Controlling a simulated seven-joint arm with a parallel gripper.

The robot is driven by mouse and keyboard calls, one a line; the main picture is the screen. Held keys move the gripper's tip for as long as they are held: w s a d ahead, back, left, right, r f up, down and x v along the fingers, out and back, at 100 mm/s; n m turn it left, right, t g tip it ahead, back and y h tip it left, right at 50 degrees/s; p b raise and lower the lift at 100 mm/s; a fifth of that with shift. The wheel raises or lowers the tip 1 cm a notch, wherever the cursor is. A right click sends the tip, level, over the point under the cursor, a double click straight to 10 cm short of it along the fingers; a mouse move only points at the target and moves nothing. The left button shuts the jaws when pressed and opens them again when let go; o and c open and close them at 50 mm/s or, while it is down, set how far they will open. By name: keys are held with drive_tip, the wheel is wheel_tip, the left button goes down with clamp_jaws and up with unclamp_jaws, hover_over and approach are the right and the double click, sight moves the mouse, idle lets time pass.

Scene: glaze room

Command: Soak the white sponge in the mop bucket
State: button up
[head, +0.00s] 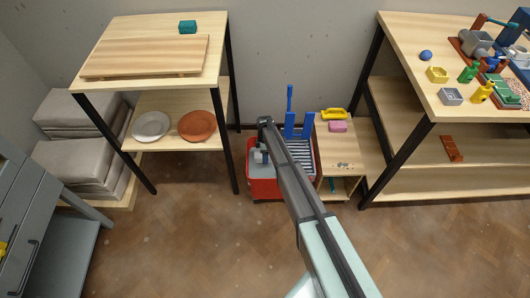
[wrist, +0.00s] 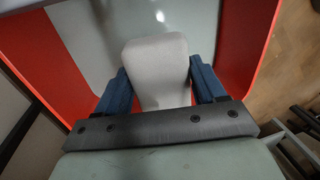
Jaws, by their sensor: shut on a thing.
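The white sponge (wrist: 157,68) is between the two blue fingers of my gripper (wrist: 160,84) in the wrist view. My gripper is shut on it. The red mop bucket (wrist: 252,50) surrounds the sponge in that view, with a smooth grey surface, likely water, behind it. I cannot tell whether the sponge touches that surface. In the head view the bucket (head: 266,189) stands on the floor, with a blue wringer (head: 299,125) at its right side. My arm reaches over the bucket and hides part of it; the sponge is mostly hidden there.
A small wooden stand (head: 345,160) right of the bucket holds a yellow item (head: 334,113) and a pink block (head: 338,127). A cluttered table (head: 415,60) stands at right. The front floor is clear.

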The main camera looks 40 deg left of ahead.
wheel_tip(320, 180, down, 10)
idle(1.1)
drive_tip(key=shift+w+a, duration=0.15)
drive_tip(key=shift+a, duration=0.05)
idle(0.8)
drive_tip(key=shift+s+d+r, duration=0.1)
drive_tip(key=shift+r, duration=2.35)
drive_tip(key=shift+s+d+r, duration=0.1)
drive_tip(key=shift+r, duration=5.85)
